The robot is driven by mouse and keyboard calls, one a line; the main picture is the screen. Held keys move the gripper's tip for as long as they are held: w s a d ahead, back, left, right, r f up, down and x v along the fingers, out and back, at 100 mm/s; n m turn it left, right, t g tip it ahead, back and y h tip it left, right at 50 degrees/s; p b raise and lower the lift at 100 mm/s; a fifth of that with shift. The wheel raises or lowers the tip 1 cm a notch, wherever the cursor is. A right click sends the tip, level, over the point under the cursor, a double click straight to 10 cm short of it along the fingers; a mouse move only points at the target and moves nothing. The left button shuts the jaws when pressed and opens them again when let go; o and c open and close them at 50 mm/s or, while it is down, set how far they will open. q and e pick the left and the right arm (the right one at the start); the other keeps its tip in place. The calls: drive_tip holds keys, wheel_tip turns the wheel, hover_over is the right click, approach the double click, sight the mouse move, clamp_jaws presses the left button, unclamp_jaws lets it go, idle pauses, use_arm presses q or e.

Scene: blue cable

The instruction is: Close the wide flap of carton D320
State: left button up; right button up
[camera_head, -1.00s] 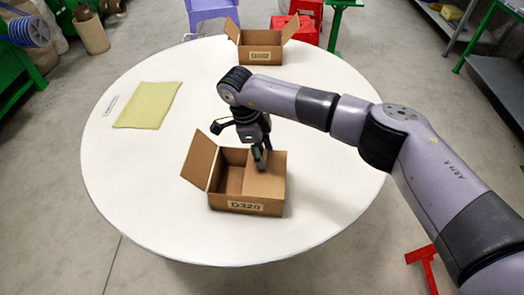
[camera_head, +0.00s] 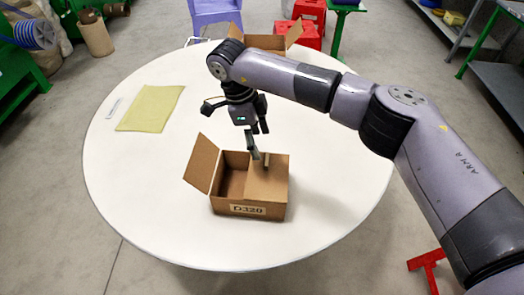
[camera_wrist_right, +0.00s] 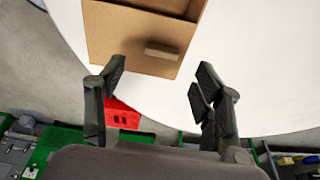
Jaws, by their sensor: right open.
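Carton D320 (camera_head: 245,209) stands on the white table with its label facing me. Its left flap (camera_head: 203,163) stands up, tilted outward to the left. Its right flap (camera_head: 266,182) lies folded over the right part of the opening; the left part is open and dark inside. A small tan block (camera_wrist_right: 162,50) sits on the flat flap in the right wrist view, where the carton (camera_wrist_right: 112,32) is at the top. My right gripper (camera_head: 259,142) is above the carton's back right part, fingers pointing down. In the right wrist view it is open and empty (camera_wrist_right: 160,72). My left gripper is out of view.
A second open carton (camera_head: 265,42) stands at the table's back, partly hidden by my right arm. A yellow cloth (camera_head: 150,108) lies at the left. The table (camera_head: 135,190) is clear around carton D320. Red crates (camera_head: 300,27) and a purple chair (camera_head: 215,12) are behind it.

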drive_tip(key=shift+v, duration=2.35)
drive_tip(key=shift+s, duration=0.1)
